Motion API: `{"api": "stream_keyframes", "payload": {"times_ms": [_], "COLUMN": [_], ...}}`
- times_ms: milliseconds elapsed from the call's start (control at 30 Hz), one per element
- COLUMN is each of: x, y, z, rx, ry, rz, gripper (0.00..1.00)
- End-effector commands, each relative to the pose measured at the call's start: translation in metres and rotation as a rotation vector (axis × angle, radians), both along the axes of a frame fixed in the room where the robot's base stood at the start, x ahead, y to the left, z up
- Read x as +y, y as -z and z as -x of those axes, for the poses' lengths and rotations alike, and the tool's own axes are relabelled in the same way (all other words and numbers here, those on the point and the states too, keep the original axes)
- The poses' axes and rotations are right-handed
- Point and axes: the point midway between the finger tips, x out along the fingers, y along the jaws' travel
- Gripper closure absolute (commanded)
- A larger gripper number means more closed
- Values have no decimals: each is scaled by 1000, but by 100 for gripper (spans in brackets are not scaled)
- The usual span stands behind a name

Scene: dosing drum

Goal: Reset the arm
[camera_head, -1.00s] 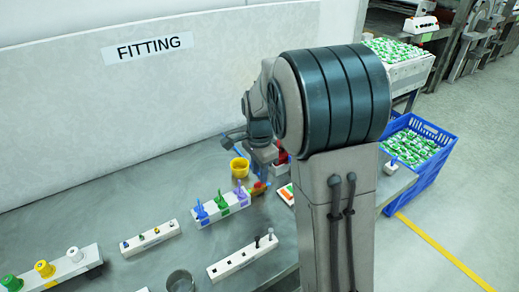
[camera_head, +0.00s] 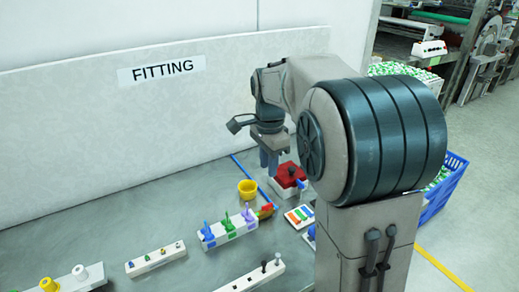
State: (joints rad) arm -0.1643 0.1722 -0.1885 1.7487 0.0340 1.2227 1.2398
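My gripper (camera_head: 269,162) points down over the back of the grey bench, left of my big dark shoulder joint. It hangs in the picture just left of a red-topped white box (camera_head: 290,176) and above a yellow cup (camera_head: 247,189). Its fingers are small and seen at an angle, so whether they are apart or together does not show. No object is visible hanging from it. My upper arm and shoulder hide part of the bench's right side.
On the bench (camera_head: 100,230) stand a rack with blue, green and purple pieces (camera_head: 228,232), a white strip (camera_head: 155,262), a block with dark pins (camera_head: 250,279) and a colour-striped card (camera_head: 299,216). A fitting wall panel (camera_head: 80,110) rises behind. A blue crate (camera_head: 447,190) stands at right.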

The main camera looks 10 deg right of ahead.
Motion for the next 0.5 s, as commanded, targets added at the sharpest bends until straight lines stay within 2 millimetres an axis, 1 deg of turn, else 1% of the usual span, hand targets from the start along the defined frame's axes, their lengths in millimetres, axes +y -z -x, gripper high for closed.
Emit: {"api": "stream_keyframes", "payload": {"times_ms": [67, 167, 333, 500], "x": [0, -2, -2, -1], "y": [-1, -4, -5, 1], "z": [4, 23, 69, 118], "rx": [-4, -25, -83, -140], "ry": [-16, -118, -388, -672], "rz": [-2, -10, -8, 20], "gripper": [73, 73, 73, 73]}}
